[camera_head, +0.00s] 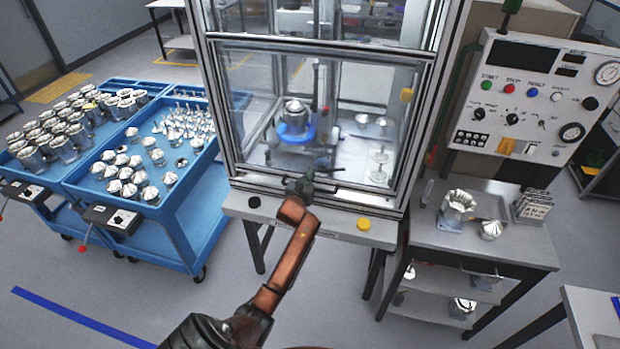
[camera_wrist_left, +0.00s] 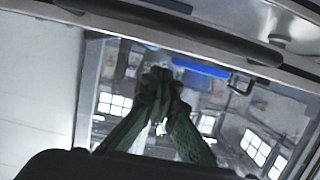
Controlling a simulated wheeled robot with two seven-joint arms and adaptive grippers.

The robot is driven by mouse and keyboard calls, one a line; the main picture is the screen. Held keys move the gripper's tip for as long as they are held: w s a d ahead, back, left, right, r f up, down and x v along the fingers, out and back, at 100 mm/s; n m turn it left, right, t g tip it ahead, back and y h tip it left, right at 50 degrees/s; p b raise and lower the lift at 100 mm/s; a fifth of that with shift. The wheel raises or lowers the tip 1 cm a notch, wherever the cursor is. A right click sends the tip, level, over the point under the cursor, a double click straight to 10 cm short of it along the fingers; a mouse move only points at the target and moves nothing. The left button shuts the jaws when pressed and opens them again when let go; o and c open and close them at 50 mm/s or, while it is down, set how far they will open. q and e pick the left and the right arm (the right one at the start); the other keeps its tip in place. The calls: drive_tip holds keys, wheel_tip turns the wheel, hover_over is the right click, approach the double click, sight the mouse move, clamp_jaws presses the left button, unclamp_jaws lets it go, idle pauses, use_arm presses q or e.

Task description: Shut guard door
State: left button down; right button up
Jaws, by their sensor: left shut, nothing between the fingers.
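The guard door (camera_head: 240,120) is a framed clear pane on the front of the machine enclosure. It covers the lower front, and its bottom rail lies close above the sill; I cannot tell whether a gap is left. Behind the pane a silver part sits on a blue fixture (camera_head: 296,130). My left gripper (camera_head: 312,178) is at the middle of the door's bottom rail, fingers together and empty. In the left wrist view the gripper (camera_wrist_left: 160,85) is in front of glass, below a dark bar (camera_wrist_left: 175,25). Contact is unclear. My right gripper is not in view.
Blue carts (camera_head: 185,225) with several silver parts stand at left. A control panel (camera_head: 535,100) with buttons and a gauge is at right, above a grey side table (camera_head: 500,246) holding housings. A yellow button (camera_head: 363,224) and a black button (camera_head: 254,202) are on the machine's front ledge.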

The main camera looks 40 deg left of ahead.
use_arm(q)
wheel_tip(320, 180, down, 2)
idle(0.5)
wheel_tip(320, 180, down, 5)
drive_tip(key=b, duration=0.2)
drive_tip(key=shift+r+b, duration=0.15)
drive_tip(key=shift+b, duration=0.25)
drive_tip(key=shift+w+r, duration=0.1)
